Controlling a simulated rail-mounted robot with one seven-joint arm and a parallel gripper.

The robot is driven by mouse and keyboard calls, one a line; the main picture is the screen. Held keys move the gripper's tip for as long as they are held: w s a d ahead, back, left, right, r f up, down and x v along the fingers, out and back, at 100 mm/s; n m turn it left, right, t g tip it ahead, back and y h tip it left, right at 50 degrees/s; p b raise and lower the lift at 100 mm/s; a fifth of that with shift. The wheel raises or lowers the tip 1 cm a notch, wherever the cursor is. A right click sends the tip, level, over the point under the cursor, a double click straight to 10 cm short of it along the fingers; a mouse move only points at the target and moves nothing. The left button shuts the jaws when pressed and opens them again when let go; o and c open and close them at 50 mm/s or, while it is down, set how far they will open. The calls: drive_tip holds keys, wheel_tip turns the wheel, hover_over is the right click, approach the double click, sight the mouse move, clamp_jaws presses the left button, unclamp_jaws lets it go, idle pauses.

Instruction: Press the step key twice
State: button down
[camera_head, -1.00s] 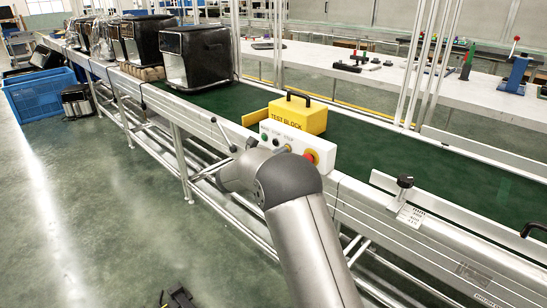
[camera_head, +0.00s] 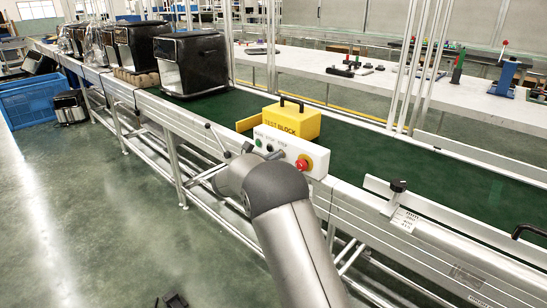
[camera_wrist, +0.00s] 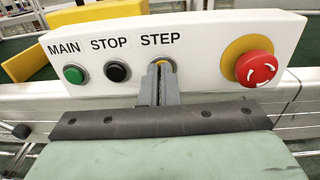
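The white control panel (camera_wrist: 200,28) carries labels MAIN, STOP and STEP. The step key (camera_wrist: 160,63) sits under the STEP label, mostly covered by my fingertips; a little of its yellowish rim shows. My gripper (camera_wrist: 160,70) is shut, with its two grey fingers together and nothing between them. The fingertips are right at the step key; I cannot tell whether they touch or press it. In the head view, the panel (camera_head: 314,155) stands on the conveyor's near edge, and my arm hides most of the gripper.
Left of the step key are the black stop button (camera_wrist: 117,71) and green main button (camera_wrist: 75,73). A red emergency knob (camera_wrist: 256,68) is on the right. Behind the panel, a yellow test block (camera_head: 292,120) stands on the green belt (camera_head: 380,155). Black fryers (camera_head: 195,62) stand farther left.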

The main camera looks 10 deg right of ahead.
drive_tip(key=p+v, duration=0.1)
drive_tip(key=v, duration=1.3)
drive_tip(key=shift+w+a+f, duration=0.1)
idle(5.6)
